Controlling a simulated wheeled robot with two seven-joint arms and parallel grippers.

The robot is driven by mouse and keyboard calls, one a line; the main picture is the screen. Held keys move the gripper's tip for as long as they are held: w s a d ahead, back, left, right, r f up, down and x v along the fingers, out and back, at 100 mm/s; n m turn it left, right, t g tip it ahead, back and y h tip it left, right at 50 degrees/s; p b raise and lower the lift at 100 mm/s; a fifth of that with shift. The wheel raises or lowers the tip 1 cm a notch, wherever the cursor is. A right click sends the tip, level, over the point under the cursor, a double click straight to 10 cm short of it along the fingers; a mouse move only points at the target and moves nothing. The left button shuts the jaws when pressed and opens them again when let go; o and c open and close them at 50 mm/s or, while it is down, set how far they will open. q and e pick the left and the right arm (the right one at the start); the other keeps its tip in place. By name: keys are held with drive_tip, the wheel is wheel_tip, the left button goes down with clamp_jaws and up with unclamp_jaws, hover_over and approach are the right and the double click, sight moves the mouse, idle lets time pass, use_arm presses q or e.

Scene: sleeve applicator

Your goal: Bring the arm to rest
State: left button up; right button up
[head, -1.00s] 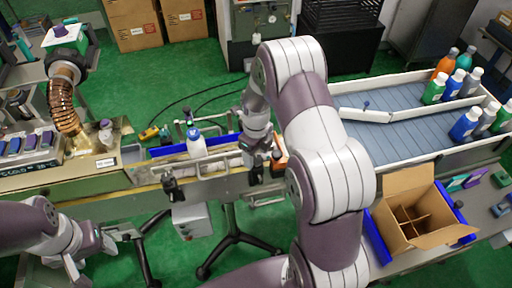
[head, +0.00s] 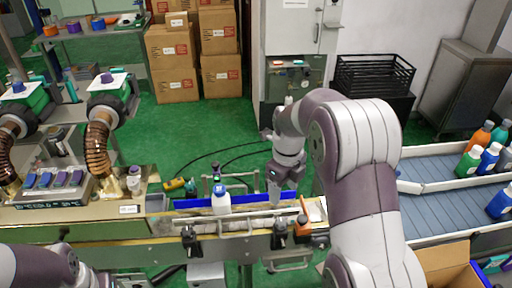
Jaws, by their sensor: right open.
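My right arm rises from the lower right and bends down over the line. Its gripper (head: 273,192) points down above the conveyor (head: 255,213), open, with no object seen between its fingers. A white bottle with a blue cap (head: 220,202) stands upright on the conveyor, left of the right gripper and apart from it. My left arm (head: 45,268) shows at the lower left. Its gripper is partly cut off by the bottom edge, and its fingers cannot be made out.
Dark clamps (head: 280,234) and an orange part (head: 304,212) sit along the conveyor's front rail. Copper-coloured hoses (head: 98,148) stand at the left. An open carton (head: 447,262) is at the lower right, below a tray of bottles (head: 430,208).

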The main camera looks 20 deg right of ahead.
drive_tip(key=s+a+n, duration=0.2)
drive_tip(key=s+n, duration=0.3)
drive_tip(key=n, duration=0.5)
drive_tip(key=s+a+f+n+t, duration=0.1)
drive_tip(key=s+a+n, duration=0.2)
drive_tip(key=n, duration=0.8)
drive_tip(key=s+a+f+n, duration=0.1)
drive_tip(key=s+a+n, duration=0.2)
drive_tip(key=s+n, duration=0.4)
drive_tip(key=n, duration=0.3)
drive_tip(key=shift+f, duration=0.2)
drive_tip(key=shift+w+a, duration=0.1)
drive_tip(key=shift+w, duration=0.05)
use_arm(q)
drive_tip(key=shift+c, duration=0.3)
